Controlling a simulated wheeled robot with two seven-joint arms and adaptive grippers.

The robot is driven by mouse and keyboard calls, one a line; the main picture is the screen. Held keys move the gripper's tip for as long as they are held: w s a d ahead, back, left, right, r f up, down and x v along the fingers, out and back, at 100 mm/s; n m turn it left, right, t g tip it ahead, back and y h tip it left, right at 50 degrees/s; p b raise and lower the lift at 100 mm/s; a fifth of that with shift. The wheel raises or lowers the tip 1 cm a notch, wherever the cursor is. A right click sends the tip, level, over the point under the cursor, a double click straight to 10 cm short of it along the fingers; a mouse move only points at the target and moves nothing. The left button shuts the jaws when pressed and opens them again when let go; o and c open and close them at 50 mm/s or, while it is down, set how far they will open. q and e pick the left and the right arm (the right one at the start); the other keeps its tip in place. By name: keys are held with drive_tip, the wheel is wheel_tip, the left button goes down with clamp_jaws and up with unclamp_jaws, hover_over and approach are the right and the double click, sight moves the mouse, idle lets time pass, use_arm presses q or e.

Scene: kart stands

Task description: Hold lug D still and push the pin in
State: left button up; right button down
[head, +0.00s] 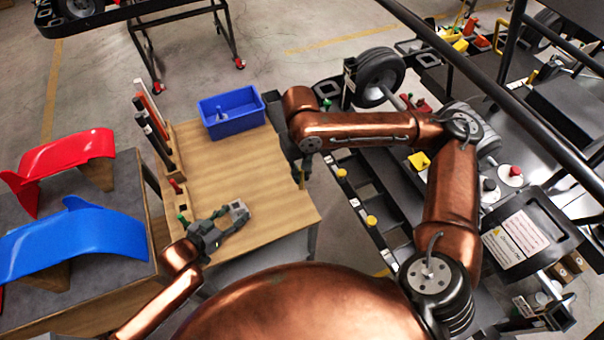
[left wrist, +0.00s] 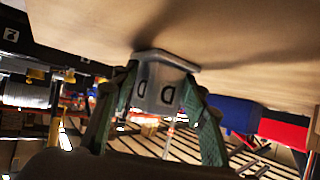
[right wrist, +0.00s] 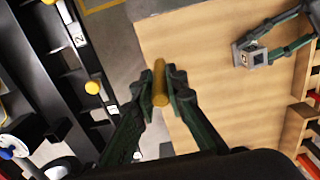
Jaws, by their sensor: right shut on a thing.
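Lug D (head: 239,211) is a small grey block with a wider base, standing on the wooden bench top. In the left wrist view the lug (left wrist: 160,85) shows "D" marks. My left gripper (head: 228,221) is open, its fingers on either side of the lug; whether they touch it I cannot tell. It also shows in the right wrist view, with the lug (right wrist: 250,52). My right gripper (head: 302,172) is shut on the brass-yellow pin (right wrist: 160,84) near the bench's right edge, apart from the lug. The pin points down in the head view.
A blue bin (head: 231,112) stands at the back of the bench (head: 270,200). A wooden rack (head: 165,150) with tools lines its left side. Right of the bench is a dark kart stand (head: 385,232) with yellow knobs. Red and blue panels (head: 75,232) lie at left.

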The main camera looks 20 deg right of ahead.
use_arm(q)
drive_tip(key=shift+w+f, duration=0.15)
drive_tip(key=shift+c, duration=0.8)
use_arm(e)
drive_tip(key=shift+w, duration=0.2)
use_arm(q)
drive_tip(key=shift+s+r, duration=0.2)
drive_tip(key=shift+s, duration=0.25)
drive_tip(key=c, duration=0.3)
use_arm(e)
drive_tip(key=shift+s+r, duration=0.2)
drive_tip(key=shift+s, duration=0.3)
use_arm(q)
drive_tip(key=shift+w, duration=0.1)
drive_tip(key=shift+c, duration=0.2)
use_arm(e)
drive_tip(key=shift+w+a+f, duration=0.1)
drive_tip(key=shift+w+a, duration=0.1)
drive_tip(key=shift+a, duration=0.1)
use_arm(q)
drive_tip(key=shift+w, duration=0.1)
use_arm(e)
drive_tip(key=w+a+f+m, duration=0.1)
drive_tip(key=w+a+f, duration=0.1)
drive_tip(key=a, duration=0.8)
drive_tip(key=w+a+f, duration=0.2)
drive_tip(key=w+a, duration=0.2)
drive_tip(key=a, duration=0.6)
drive_tip(key=shift+w+f+m, duration=0.3)
drive_tip(key=shift+m, duration=0.1)
